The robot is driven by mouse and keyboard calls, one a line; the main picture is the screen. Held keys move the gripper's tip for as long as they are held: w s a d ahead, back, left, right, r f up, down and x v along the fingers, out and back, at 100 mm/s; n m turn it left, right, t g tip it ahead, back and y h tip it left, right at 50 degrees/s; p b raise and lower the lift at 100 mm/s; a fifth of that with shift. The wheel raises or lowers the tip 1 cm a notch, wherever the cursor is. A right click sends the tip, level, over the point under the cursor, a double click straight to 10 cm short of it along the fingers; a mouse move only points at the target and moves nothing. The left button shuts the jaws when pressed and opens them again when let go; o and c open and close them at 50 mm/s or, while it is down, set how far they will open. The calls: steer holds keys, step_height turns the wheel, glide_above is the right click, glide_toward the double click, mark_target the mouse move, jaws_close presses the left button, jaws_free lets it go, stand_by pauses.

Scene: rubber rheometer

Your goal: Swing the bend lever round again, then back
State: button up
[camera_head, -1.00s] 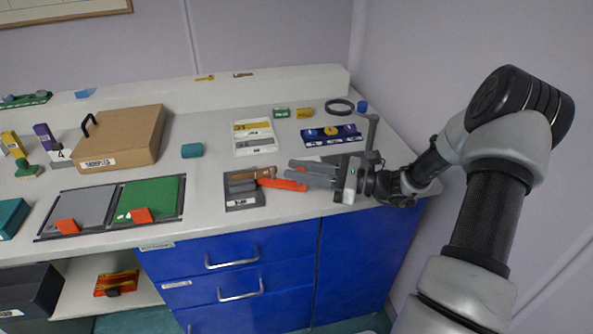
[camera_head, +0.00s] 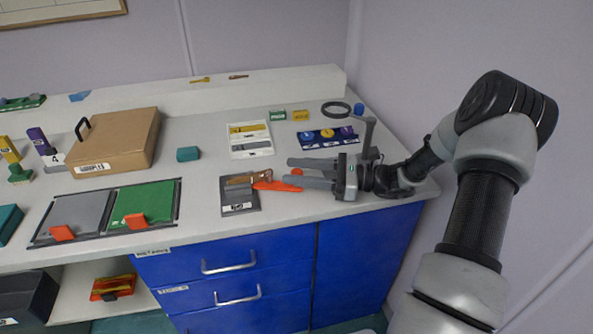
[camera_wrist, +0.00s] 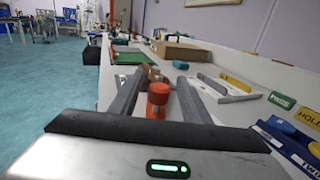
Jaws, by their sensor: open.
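The bend lever is an orange arm (camera_head: 275,185) on a grey base plate (camera_head: 240,208) at the counter's front. Its far end reaches right, toward my gripper (camera_head: 289,171). In the wrist view the lever's upright orange knob (camera_wrist: 157,100) stands between the two grey fingers of my gripper (camera_wrist: 161,74). The fingers are spread, with gaps beside the knob. A brown piece (camera_head: 240,180) lies on the base plate at the lever's left end. My gripper partly hides the lever's right end in the head view.
Behind are a white tray (camera_head: 234,151) and a blue panel with round buttons (camera_head: 305,143). Left are a wooden box (camera_head: 122,137) and a green pad (camera_head: 150,199). The counter's front edge is close to the lever.

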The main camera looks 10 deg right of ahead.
steer(key=p+v, duration=0.1)
steer(key=v, duration=1)
steer(key=shift+s+d, duration=0.1)
steer(key=shift+d, duration=0.2)
steer(key=shift+c, duration=0.3)
